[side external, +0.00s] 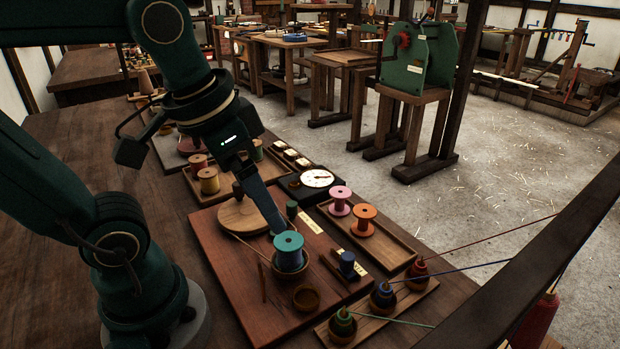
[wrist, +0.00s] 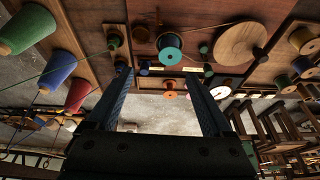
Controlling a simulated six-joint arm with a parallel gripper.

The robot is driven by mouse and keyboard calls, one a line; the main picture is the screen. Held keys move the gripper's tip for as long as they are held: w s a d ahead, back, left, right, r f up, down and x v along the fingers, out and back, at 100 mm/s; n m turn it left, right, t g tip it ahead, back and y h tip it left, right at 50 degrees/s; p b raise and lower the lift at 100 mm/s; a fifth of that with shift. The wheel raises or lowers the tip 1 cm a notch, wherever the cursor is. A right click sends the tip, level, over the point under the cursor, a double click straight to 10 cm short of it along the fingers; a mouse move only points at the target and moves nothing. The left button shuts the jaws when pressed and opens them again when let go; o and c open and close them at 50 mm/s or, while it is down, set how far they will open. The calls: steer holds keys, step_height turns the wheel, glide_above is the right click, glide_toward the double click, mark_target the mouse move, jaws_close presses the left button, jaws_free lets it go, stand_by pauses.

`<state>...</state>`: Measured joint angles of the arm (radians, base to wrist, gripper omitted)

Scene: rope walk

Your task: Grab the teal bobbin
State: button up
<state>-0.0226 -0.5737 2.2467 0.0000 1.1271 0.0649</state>
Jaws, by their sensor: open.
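The teal bobbin (side external: 288,252) stands upright in a small brown cup on the reddish-brown board (side external: 222,262). Its round top also shows in the wrist view (wrist: 171,43), beyond the fingertips and a little right of the middle between them. My gripper (side external: 280,230) reaches down at a slant, its tips beside the bobbin's top in the side view. The side view does not settle whether they touch it. In the wrist view my gripper (wrist: 158,74) has its two dark fingers wide apart, with nothing between them.
A wooden disc (side external: 238,214) lies behind the bobbin. Pink (side external: 340,200) and orange (side external: 363,220) bobbins stand in a tray to the right. Coloured cones, including a red one (side external: 417,274), carry cords in front.

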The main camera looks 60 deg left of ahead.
mark_target(289, 240)
steer(key=w+a+g, duration=0.2)
steer(key=w+g, duration=0.2)
steer(key=w, duration=0.1)
steer(key=shift+a+f, duration=0.1)
steer(key=shift+f, duration=5.8)
steer(key=shift+r, duration=3.55)
